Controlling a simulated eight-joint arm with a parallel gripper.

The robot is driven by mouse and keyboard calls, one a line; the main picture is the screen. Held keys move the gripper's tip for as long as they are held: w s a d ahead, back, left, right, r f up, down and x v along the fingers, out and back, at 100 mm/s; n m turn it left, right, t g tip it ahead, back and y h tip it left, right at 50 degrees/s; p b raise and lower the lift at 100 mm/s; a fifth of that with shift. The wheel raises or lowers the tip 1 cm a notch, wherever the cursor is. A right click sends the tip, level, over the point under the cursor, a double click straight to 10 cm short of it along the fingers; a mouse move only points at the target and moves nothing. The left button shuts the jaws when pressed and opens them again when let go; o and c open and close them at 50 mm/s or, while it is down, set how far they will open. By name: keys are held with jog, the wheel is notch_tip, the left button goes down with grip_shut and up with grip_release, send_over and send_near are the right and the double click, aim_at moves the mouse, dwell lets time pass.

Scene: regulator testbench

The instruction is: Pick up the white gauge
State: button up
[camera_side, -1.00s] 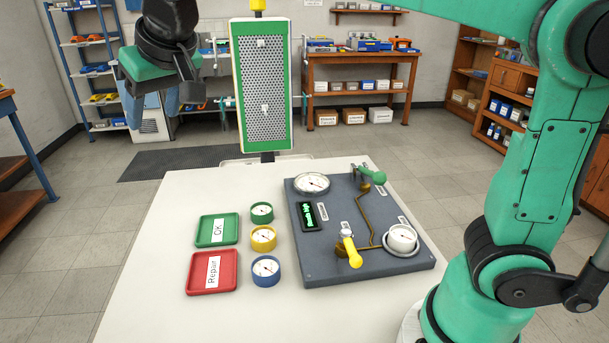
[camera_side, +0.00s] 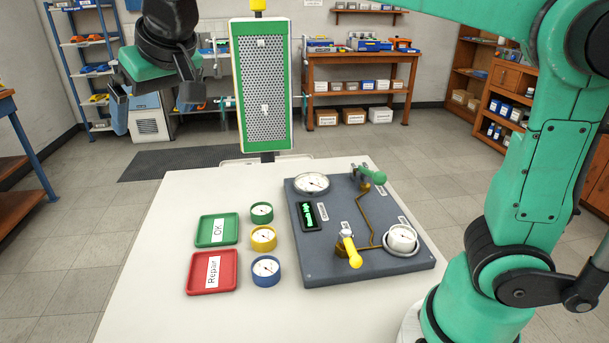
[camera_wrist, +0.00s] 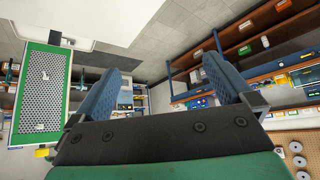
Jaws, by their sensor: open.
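The white gauge (camera_side: 402,238) sits in a round holder at the right front of the dark grey test board (camera_side: 325,268), face up. My gripper (camera_side: 160,100) is high at the upper left, far from the gauge and beyond the table's far left edge. In the wrist view, my gripper (camera_wrist: 160,85) shows two blue fingers spread wide apart with nothing between them. The gauge is not visible in the wrist view.
Green (camera_side: 262,212), yellow (camera_side: 263,238) and blue (camera_side: 266,270) gauges stand left of the board. The green OK tray (camera_side: 204,230) and red Repair tray (camera_side: 198,272) lie further left. A yellow-handled valve (camera_side: 350,250) and green-handled valve (camera_side: 374,175) rise from the board. A perforated panel (camera_side: 263,85) stands behind.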

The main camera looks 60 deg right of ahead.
jog(key=s+d+f+m+g+h, duration=0.2)
jog(key=d+f+m, duration=0.2)
jog(key=d+m, duration=0.45)
jog(key=m+g+y, duration=0.2)
jog(key=m+g, duration=0.3)
jog(key=m, duration=2)
send_over(404, 233)
notch_tip(404, 233, down, 15)
jog(key=shift+f, duration=2.8)
jog(key=c, duration=1.4)
jog(key=shift+r, duration=0.15)
